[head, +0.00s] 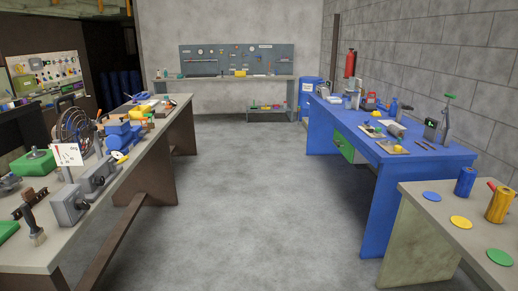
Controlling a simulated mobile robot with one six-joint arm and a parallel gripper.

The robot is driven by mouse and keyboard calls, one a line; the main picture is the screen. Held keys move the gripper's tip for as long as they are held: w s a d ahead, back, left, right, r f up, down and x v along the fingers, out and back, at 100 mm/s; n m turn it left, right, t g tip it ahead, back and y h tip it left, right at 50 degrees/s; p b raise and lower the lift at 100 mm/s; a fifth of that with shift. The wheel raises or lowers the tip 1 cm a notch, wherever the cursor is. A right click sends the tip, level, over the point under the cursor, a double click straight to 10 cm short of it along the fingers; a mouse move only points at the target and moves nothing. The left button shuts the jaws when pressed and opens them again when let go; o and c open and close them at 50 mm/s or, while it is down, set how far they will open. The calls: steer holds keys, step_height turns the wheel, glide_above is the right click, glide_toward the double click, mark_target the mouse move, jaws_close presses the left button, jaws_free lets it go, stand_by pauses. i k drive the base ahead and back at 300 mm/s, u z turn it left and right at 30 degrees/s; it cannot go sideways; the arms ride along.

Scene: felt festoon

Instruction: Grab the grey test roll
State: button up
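I cannot clearly make out a grey test roll. A small grey piece (395,129) lies among the items on the blue workbench, but it is too small to tell whether it is a roll. On the near right table, a blue roll (465,181) and a yellow roll (500,203) stand upright near the right side. A small red part shows by the top of the yellow roll. My gripper is not in view.
The near right table (419,200) bears flat blue (432,197), yellow (461,222) and green (499,257) discs. The blue workbench (378,200) stands behind it. A cluttered long bench (40,258) runs along the left. The concrete floor (245,200) between is clear.

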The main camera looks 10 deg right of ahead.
mark_target(396, 132)
steer(key=u, duration=0.1)
steer(key=i, duration=2.4)
steer(key=z, duration=0.85)
steer(key=i, duration=1.2)
steer(key=z, duration=0.5)
